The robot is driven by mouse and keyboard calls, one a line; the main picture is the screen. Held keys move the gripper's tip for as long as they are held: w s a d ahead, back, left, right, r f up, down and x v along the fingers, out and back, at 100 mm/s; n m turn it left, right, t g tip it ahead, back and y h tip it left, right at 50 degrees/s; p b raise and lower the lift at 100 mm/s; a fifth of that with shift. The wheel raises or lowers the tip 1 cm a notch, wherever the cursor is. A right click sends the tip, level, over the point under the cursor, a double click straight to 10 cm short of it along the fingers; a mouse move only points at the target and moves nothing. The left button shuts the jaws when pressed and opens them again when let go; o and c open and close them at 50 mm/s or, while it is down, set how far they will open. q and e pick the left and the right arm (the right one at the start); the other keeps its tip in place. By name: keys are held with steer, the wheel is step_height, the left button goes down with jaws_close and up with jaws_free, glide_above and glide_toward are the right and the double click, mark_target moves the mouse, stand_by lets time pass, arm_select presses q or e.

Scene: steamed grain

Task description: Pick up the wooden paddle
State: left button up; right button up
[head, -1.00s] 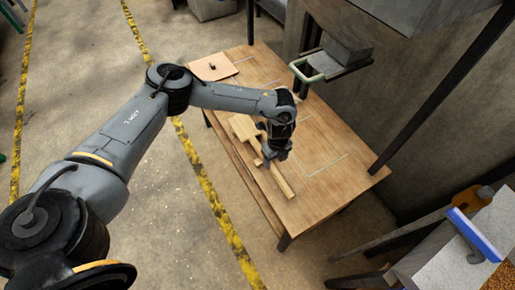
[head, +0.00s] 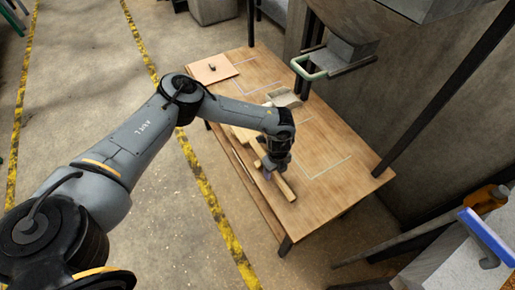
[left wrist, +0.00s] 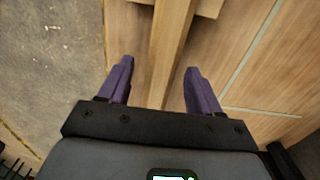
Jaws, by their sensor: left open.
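The wooden paddle lies on the wooden table (head: 340,165), near its left edge. The end of its handle (head: 286,190) shows beyond my left gripper (head: 271,172) in the head view; my arm hides part of the rest. In the left wrist view, the handle (left wrist: 171,50) runs down between the two purple fingers of my left gripper (left wrist: 159,67). The fingers are apart, one on each side of the handle. I cannot tell how high they are above the table. My right gripper is in neither view.
A pinkish board with a small dark knob (head: 212,69) lies at the table's far end. A light grey object (head: 285,98) sits behind my forearm. A green handle (head: 309,68) juts out above the table's right side. The table's near right part is clear.

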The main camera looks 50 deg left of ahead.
arm_select(q)
steer(key=shift+c, duration=0.5)
jaws_close()
stand_by(0.8)
